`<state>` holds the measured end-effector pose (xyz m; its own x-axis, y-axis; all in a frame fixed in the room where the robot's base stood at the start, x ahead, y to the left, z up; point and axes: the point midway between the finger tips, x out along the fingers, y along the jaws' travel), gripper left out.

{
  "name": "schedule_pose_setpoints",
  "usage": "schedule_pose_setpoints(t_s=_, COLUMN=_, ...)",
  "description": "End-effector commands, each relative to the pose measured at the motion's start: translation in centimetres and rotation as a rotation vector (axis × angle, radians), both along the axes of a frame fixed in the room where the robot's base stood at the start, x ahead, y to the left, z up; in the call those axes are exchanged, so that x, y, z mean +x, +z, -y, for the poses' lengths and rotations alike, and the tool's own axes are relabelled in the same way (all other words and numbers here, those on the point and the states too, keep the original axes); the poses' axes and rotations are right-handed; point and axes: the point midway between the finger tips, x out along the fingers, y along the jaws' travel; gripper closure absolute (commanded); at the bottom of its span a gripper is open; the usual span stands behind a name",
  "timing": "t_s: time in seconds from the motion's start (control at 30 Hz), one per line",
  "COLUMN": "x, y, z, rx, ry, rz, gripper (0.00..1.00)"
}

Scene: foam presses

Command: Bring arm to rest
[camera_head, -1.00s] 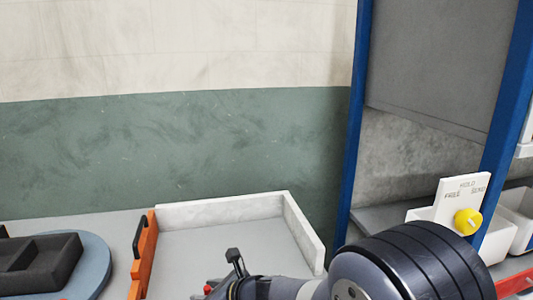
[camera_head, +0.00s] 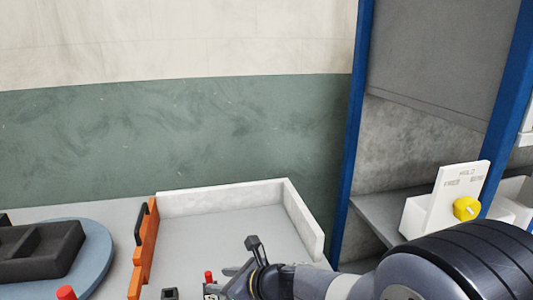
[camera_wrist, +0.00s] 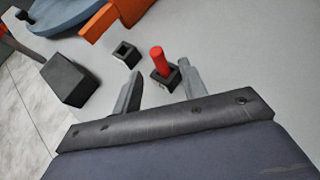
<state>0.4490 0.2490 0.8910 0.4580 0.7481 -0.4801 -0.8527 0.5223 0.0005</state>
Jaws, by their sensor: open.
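My gripper (camera_wrist: 160,70) is open in the wrist view, its two grey fingers apart with nothing held between them. A red peg (camera_wrist: 158,57) stands in a small black block just beyond the fingertips; I cannot tell whether they touch it. In the head view my arm comes in from the bottom right, and my gripper (camera_head: 224,286) is low in the picture, partly cut off by the lower edge. A red-topped piece (camera_head: 209,277) shows beside it.
An empty small black socket (camera_wrist: 125,53) and a larger dark block (camera_wrist: 68,80) are on the grey table. An orange bar (camera_head: 145,248) borders a white-walled area (camera_head: 222,196). A blue disc (camera_head: 98,262) carries a dark tray (camera_head: 60,248). Blue posts (camera_head: 352,150) and a yellow knob (camera_head: 466,208) are right.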

Motion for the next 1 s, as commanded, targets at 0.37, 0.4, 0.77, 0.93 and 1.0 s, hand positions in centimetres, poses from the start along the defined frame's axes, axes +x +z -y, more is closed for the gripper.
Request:
schedule_pose_setpoints(t_s=0.37, x=2.6, y=-1.2, z=-4.3, rx=0.0, ry=0.0, rz=0.002, gripper=0.59)
schedule_pose_setpoints(t_s=0.4, x=2.6, y=-0.8, z=-4.2, rx=0.0, ry=0.0, rz=0.002, gripper=0.59)
schedule_pose_setpoints(t_s=0.77, x=2.6, y=2.6, z=-4.2, rx=0.0, ry=-0.001, rz=0.0, gripper=0.59)
schedule_pose_setpoints(t_s=0.93, x=2.6, y=3.0, z=-4.2, rx=0.0, ry=-0.001, rz=0.0, gripper=0.59)
schedule_pose_setpoints(t_s=1.0, x=2.6, y=3.2, z=-4.2, rx=0.0, ry=-0.001, rz=0.0, gripper=0.59)
